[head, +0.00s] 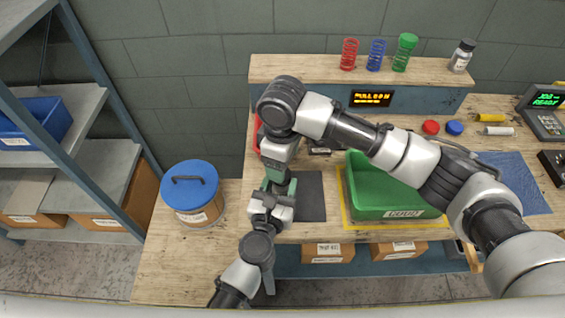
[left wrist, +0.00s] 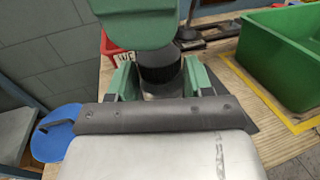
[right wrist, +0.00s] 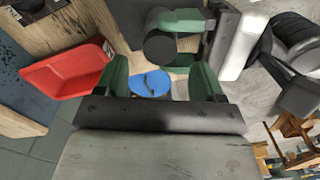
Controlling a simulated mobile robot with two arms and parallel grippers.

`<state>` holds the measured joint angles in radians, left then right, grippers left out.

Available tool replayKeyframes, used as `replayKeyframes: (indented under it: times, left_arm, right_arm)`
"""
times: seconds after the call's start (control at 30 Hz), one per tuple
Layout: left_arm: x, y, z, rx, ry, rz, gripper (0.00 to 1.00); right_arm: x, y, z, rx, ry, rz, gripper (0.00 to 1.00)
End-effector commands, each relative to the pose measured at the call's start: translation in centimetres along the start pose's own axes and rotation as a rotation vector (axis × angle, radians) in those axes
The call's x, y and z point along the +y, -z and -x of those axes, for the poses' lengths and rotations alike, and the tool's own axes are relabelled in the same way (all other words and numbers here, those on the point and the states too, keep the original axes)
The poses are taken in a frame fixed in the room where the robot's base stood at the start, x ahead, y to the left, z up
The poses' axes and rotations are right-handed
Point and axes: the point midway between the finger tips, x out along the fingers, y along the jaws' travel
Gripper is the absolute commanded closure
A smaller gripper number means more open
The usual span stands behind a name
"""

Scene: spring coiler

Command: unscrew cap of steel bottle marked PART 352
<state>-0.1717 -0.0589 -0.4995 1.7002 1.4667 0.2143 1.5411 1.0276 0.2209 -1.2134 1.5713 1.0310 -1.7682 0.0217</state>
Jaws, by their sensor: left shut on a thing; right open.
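A steel bottle with a black cap (left wrist: 160,66) is between the fingers of my left gripper (left wrist: 160,84); only a strip of its steel body shows below the cap. The black cap also shows from above in the right wrist view (right wrist: 158,48). My left gripper is shut on the bottle, over the bench's left part. My right gripper (right wrist: 162,80) is open, pointing down close above the cap, with its fingers apart. In the head view the bottle is hidden by the grippers. I cannot read its marking.
Another black-capped bottle (head: 461,56) stands on the back ledge near several coloured springs. A green bin (head: 385,213) is right of the grippers. A red bin (right wrist: 68,72) is close behind them. A blue-lidded tub (head: 191,188) stands left. A dark mat (head: 312,197) lies beside the grippers.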

Motion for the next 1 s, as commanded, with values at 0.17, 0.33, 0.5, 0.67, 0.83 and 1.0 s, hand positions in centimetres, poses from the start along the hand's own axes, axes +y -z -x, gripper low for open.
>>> replayKeyframes:
  times: [0.17,0.33,0.5,0.67,0.83,1.0]
  left_arm:
    - [0.0,0.1,0.0,0.001,0.000,0.000,0.42]
    - [0.0,0.0,0.0,0.001,0.000,0.000,0.19]
    - [0.0,0.0,0.0,0.000,0.000,0.000,0.19]
    - [0.0,0.1,0.6,0.001,0.000,0.000,0.19]
    - [0.0,0.3,3.3,0.003,0.000,0.001,0.19]
    - [0.0,0.5,6.9,0.004,0.001,0.000,0.19]
  right_arm:
    - [0.0,0.0,0.0,0.000,0.000,0.000,0.31]
    - [0.0,0.0,0.0,0.001,0.000,0.000,0.31]
    - [0.0,0.0,0.0,0.001,0.000,0.000,0.31]
    - [0.0,0.0,-0.2,0.001,0.000,0.000,0.31]
    - [0.0,0.0,-0.8,0.001,0.000,0.000,0.31]
    - [0.0,0.0,-1.9,0.001,0.000,0.000,0.31]
